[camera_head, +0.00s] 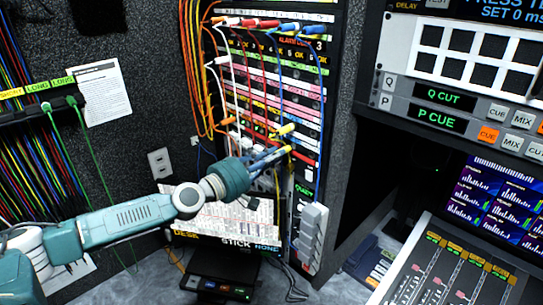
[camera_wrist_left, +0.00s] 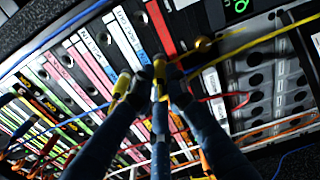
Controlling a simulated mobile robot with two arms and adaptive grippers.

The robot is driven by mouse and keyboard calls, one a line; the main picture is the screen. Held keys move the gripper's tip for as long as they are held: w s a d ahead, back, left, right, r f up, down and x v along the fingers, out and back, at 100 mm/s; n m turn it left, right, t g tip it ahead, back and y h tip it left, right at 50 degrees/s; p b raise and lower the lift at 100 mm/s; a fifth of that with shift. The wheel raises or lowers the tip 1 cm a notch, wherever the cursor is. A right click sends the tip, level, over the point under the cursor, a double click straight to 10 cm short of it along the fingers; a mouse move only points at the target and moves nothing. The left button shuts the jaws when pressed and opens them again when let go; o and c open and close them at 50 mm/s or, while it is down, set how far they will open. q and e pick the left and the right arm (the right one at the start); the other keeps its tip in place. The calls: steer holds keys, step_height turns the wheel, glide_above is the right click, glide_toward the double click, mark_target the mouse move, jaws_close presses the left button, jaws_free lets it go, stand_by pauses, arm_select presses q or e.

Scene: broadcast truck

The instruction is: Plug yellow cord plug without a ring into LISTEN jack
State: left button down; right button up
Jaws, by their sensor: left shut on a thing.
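My left gripper (camera_head: 284,153) reaches in from the left to the lower part of the patch panel (camera_head: 316,110). In the left wrist view its dark fingers (camera_wrist_left: 160,92) are shut on a yellow plug (camera_wrist_left: 159,73), held close in front of the panel face. I cannot tell whether its tip is in a jack, and any ring on it is too small to see. Another yellow plug (camera_wrist_left: 121,84) is just left of the fingers in that view, and a yellow plug (camera_head: 285,130) shows above the gripper in the head view. I cannot read a LISTEN label. My right gripper is not in view.
Orange, white, red and blue cords hang across the panel around my gripper. A yellow cord (camera_wrist_left: 245,47) crosses the wrist view at the right. A grey block of buttons (camera_head: 312,235) is below, and a mixing desk (camera_head: 440,268) stands at the right.

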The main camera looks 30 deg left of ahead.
arm_select(q)
steer(key=shift+w+d+r+p, duration=0.1)
steer(key=shift+w+d+p, duration=0.1)
steer(key=shift+w+p, duration=0.2)
steer(key=c, duration=1.7)
jaws_free()
steer(key=shift+w, duration=0.15)
steer(key=shift+o, duration=0.2)
steer(key=v, duration=1.2)
